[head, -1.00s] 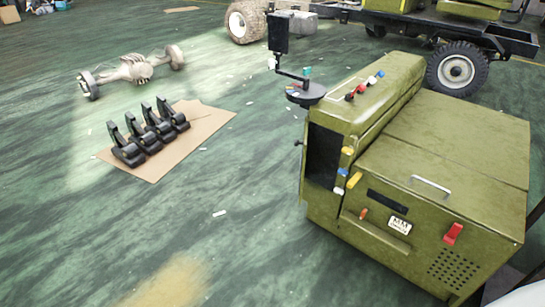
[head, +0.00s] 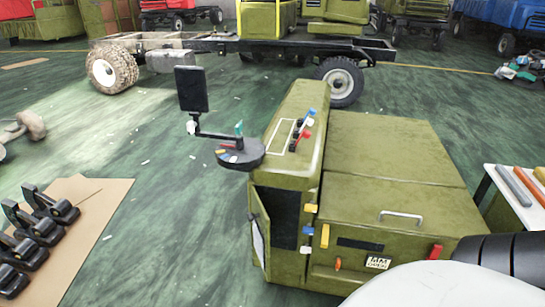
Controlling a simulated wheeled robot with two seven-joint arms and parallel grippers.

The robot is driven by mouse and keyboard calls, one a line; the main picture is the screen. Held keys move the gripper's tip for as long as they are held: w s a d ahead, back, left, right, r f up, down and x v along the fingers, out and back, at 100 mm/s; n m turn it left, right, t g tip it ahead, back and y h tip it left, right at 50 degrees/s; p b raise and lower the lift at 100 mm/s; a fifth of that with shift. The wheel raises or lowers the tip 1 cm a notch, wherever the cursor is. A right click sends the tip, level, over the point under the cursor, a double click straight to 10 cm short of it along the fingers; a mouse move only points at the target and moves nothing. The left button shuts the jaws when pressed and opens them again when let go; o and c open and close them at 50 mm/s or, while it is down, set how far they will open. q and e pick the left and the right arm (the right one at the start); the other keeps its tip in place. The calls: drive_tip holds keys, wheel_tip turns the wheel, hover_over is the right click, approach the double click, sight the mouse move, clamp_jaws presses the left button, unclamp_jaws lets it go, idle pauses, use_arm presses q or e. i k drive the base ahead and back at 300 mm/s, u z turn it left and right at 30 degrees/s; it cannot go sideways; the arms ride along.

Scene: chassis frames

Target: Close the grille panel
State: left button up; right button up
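An olive-green machine cabinet (head: 385,215) stands right of centre in the head view. At its left end is a dark opening (head: 281,216). A narrow green panel (head: 259,230) stands out at an angle along the opening's left edge, so it looks swung open. I cannot tell for sure whether this is the grille panel; no grille pattern shows on it. The cabinet's lower right front is hidden behind a white and black link of mine at the bottom right. Neither gripper is in view.
A round dark tray (head: 240,155) and a black screen (head: 192,89) on an arm stand by the cabinet's back left corner. A white table (head: 510,200) with bars is at right. Black parts lie on cardboard (head: 85,240) at left. The floor between is clear.

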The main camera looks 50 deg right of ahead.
sight(260, 219)
drive_tip(key=z, duration=0.85)
drive_tip(key=i, duration=0.7)
drive_tip(key=z, duration=0.75)
